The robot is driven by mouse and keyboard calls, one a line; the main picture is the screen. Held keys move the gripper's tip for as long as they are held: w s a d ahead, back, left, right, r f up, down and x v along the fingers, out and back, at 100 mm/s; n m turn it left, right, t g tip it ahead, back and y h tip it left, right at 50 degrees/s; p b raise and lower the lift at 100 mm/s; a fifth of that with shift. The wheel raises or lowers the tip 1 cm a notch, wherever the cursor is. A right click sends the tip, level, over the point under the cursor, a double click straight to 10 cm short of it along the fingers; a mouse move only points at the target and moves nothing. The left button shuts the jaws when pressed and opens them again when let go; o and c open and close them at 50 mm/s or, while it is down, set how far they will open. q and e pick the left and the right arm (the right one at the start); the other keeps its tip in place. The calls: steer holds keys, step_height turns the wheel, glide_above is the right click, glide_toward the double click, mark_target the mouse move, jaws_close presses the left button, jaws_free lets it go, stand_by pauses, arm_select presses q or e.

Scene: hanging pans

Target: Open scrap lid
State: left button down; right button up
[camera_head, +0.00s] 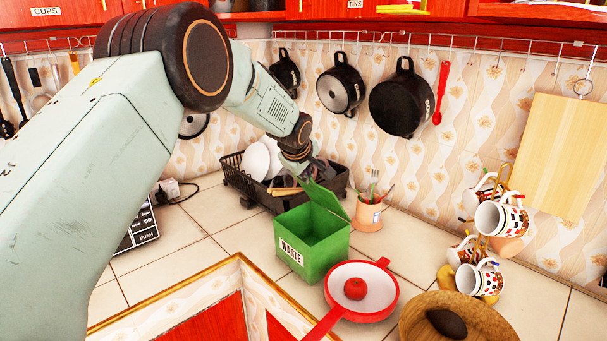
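The green scrap bin (312,251) with a "WASTE" label stands on the tiled counter in the middle of the view. Its green lid (327,198) is raised and tilted at the back, and the bin's inside shows. My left arm comes in from the left and reaches over the counter. My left gripper (309,179) is at the upper left edge of the lid, touching it or very close. Its fingers are dark and small against the rack, so their opening is unclear. My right gripper is not in view.
A black dish rack (236,176) with white plates stands behind the bin. A utensil cup (368,215) is close at its right. A red pan (378,295) holding a tomato (355,288) is in front. Mugs (501,218) hang at right, near a wooden bowl (415,318).

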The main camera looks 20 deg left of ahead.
arm_select(q)
steer(key=shift+w+d+r, duration=0.2)
steer(key=shift+w+r, duration=0.1)
steer(key=shift+w, duration=0.15)
steer(key=shift+s+a, duration=0.1)
steer(key=c, duration=1.5)
jaws_free()
steer(key=v, duration=1.2)
steer(key=shift+s, duration=0.1)
steer(key=shift+f, duration=0.1)
